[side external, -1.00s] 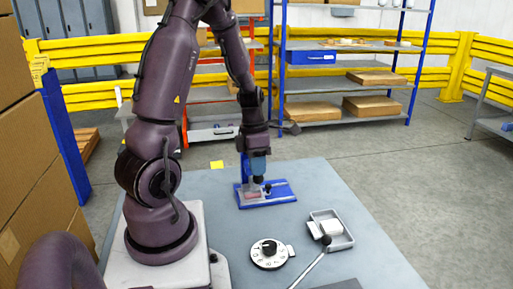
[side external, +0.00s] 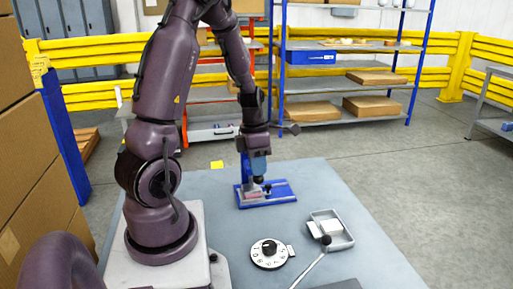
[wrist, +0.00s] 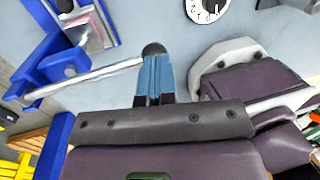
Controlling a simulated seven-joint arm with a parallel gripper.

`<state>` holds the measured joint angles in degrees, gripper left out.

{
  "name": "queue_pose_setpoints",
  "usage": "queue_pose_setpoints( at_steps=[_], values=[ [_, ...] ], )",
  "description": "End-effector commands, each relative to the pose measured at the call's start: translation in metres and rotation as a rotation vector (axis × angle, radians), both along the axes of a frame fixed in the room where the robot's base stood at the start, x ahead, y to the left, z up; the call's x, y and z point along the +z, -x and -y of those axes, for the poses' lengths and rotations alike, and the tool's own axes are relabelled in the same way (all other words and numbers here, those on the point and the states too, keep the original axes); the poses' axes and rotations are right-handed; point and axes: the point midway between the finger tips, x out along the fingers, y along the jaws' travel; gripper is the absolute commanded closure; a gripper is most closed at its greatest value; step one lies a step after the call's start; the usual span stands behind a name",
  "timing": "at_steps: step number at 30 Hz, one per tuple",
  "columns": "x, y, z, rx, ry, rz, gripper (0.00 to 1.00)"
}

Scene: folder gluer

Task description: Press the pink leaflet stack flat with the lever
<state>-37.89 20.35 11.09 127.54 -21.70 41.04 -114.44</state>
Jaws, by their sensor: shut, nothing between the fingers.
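A blue lever press (side external: 270,193) stands on the table, with the pink leaflet stack (side external: 254,195) small on its base. In the wrist view the stack (wrist: 97,28) lies at upper left, a pink edge showing beside grey metal plates. The press lever (wrist: 90,78) is a silver rod running from the blue frame at left to a black knob (wrist: 153,49). My gripper (wrist: 154,62) is shut and empty, its blue fingertips at the knob. Whether they touch it I cannot tell. In the side view my gripper (side external: 258,174) points down over the press and partly hides it.
A round dial (side external: 269,254) and a grey tray (side external: 342,239) with a white block (side external: 331,227) stand nearer the camera. A rod with a black ball (side external: 326,240) leans by the tray. The table right of the press is clear.

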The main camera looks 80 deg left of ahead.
Motion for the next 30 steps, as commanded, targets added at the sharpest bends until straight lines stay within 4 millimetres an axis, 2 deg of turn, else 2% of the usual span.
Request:
queue_pose_setpoints(
  at_steps=[1, 3, 8, 21, 25, 30],
  values=[
    [-0.006, 0.0, 0.008, -0.01, 0.02, -0.013, 1.0],
    [-0.005, 0.0, 0.008, -0.011, 0.019, -0.012, 1.0],
    [0.009, 0.0, 0.006, -0.01, 0.014, -0.007, 1.0],
    [0.108, 0.004, -0.004, -0.003, -0.002, 0.005, 1.0],
    [0.127, 0.006, -0.005, -0.001, -0.001, 0.003, 1.0],
    [0.139, 0.007, -0.005, -0.001, 0.0, 0.0, 1.0]
  ],
)
